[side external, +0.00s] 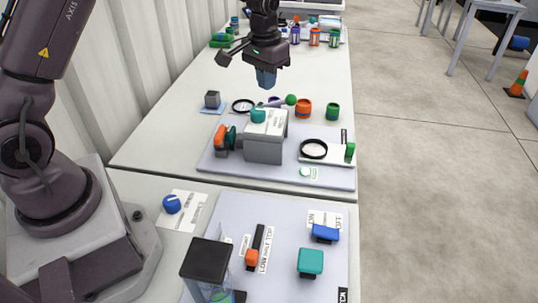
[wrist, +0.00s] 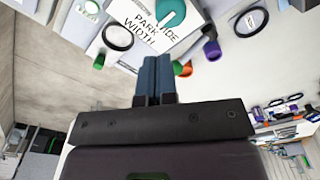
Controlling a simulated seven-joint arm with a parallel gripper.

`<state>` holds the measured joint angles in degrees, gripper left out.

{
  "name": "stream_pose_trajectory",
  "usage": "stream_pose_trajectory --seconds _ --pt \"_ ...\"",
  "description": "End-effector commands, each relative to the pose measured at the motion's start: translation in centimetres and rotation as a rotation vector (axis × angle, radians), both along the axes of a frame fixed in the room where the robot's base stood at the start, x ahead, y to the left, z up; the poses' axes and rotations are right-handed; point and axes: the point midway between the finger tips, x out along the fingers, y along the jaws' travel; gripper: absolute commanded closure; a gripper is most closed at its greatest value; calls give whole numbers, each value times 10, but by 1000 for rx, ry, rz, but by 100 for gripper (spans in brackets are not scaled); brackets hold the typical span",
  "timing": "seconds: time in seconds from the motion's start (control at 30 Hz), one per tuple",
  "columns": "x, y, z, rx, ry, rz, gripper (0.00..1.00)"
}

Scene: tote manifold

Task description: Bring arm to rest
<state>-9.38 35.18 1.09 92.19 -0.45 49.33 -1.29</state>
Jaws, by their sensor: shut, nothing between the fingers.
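My gripper (side external: 266,80) hangs in the air above the far table in the side external view, pointing down, above and behind the grey box. Its blue fingers (wrist: 154,80) are closed together in the wrist view, with nothing between them. The grey box (side external: 263,150) carries a teal knob (side external: 258,115) and a label on top. The wrist view shows that label reading "PARK WIDE WIDTH" beside the teal knob (wrist: 171,13). The fingers are apart from all objects.
Near the box stand an orange cup (side external: 304,108), a green cup (side external: 332,111) and a black ring (side external: 314,149). A near panel (side external: 284,273) holds a blue block (side external: 325,233), a teal block (side external: 310,261) and an orange slider (side external: 252,257). Several bottles stand at the far end.

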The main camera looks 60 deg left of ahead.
Motion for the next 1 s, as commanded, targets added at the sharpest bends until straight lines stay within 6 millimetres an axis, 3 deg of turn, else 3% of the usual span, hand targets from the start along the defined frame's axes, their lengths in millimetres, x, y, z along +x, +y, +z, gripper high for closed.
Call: stream_pose_trajectory --seconds 0.03,0.1,0.3,0.6,0.8,1.0 --pt "-16 -8 21 0 -11 -14 100" --pt "-39 -17 43 0 -22 -30 100" --pt "-110 -42 95 6 -76 -80 100" --pt "-213 -69 133 23 -216 -152 100" --pt "-250 -78 145 35 -340 -187 100" --pt "-257 -82 161 42 -429 -201 100"
